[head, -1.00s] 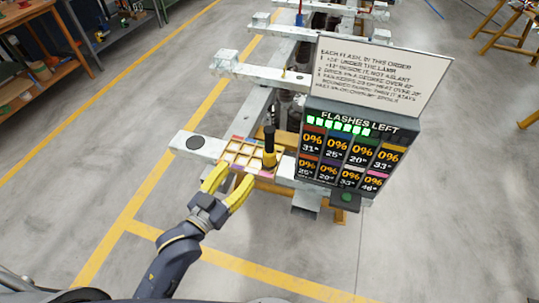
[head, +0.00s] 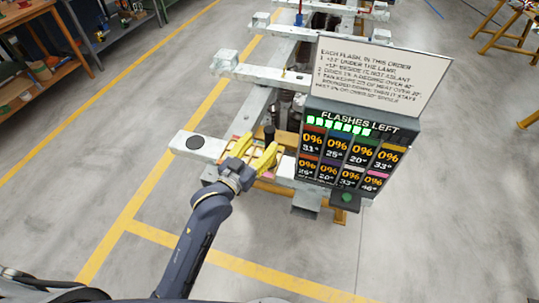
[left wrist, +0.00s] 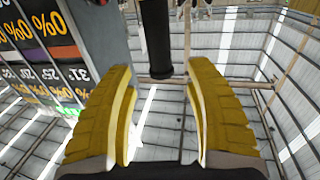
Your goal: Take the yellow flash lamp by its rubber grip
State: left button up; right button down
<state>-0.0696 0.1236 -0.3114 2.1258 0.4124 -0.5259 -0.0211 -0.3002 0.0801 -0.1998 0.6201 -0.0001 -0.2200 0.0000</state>
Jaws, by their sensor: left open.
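The flash lamp stands upright on the pale beam in the head view, and its black grip (head: 269,132) shows above my fingers. Its yellow lower part is hidden behind my gripper. My left gripper (head: 257,149) is open, with its yellow fingers reaching toward the lamp. In the left wrist view the black grip (left wrist: 156,38) comes in from the top edge, in line with the gap between the open fingers (left wrist: 160,78). I cannot tell whether either finger touches it. My right gripper is not in view.
A display box (head: 348,152) headed "FLASHES LEFT" stands close right of the lamp, with a text board (head: 382,75) above it. A divided tray is mostly hidden by my gripper. The pale beam (head: 183,141) carries a dark disc at left. Floor at front is clear.

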aim_at(267, 136)
pick_arm(q)
jog(key=shift+x, duration=2.7)
grip_shut()
jog(key=shift+r, duration=0.25)
